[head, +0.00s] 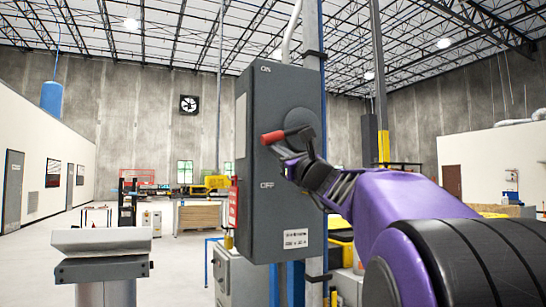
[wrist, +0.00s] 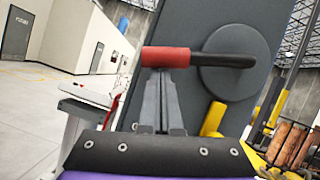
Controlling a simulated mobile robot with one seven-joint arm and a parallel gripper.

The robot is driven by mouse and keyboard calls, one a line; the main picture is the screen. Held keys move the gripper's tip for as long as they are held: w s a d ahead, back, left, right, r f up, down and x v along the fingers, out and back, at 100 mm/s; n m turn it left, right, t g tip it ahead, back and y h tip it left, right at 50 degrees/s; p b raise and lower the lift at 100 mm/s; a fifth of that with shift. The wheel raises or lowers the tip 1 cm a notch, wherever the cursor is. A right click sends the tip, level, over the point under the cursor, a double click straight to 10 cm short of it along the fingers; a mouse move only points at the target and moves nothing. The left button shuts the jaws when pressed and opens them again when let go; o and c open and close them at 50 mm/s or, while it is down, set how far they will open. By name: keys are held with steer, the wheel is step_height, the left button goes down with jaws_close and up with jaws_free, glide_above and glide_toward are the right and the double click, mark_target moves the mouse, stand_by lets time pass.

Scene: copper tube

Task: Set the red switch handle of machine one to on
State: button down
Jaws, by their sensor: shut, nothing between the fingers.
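The switch box (head: 258,215) is a tall dark grey panel with ON lettered near its top and OFF lower down. Its switch handle is a dark lever on a round disc (head: 303,122), with a red grip (head: 271,137) that points left, at a height between the two labels. In the wrist view the red grip (wrist: 166,57) lies across the top of my fingers, and the dark lever runs right to the disc (wrist: 236,63). My gripper (head: 286,156) is shut and empty, its tips (wrist: 160,74) just below the red grip. I cannot tell whether they touch it.
A metal post (head: 313,25) rises behind the box. A red tag (head: 233,203) hangs at its left side. Workbenches (head: 199,217) stand further back. Yellow items (head: 341,250) are low behind the box at right. The floor at left is largely open.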

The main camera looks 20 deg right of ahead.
steer(key=shift+a+r+m+h+p, duration=0.1)
steer(key=shift+r+m+h+p, duration=0.9)
steer(key=shift+r+m, duration=1)
steer(key=shift+a+r+m+h+p, duration=0.1)
steer(key=shift+r+m+h+p, duration=1.1)
steer(key=shift+r, duration=1.3)
steer(key=shift+a+r+m+h+p, duration=0.1)
steer(key=shift+r+m+h+p, duration=0.7)
steer(key=shift+r+m, duration=1.3)
steer(key=shift+r, duration=0.15)
steer(key=shift+f, duration=0.2)
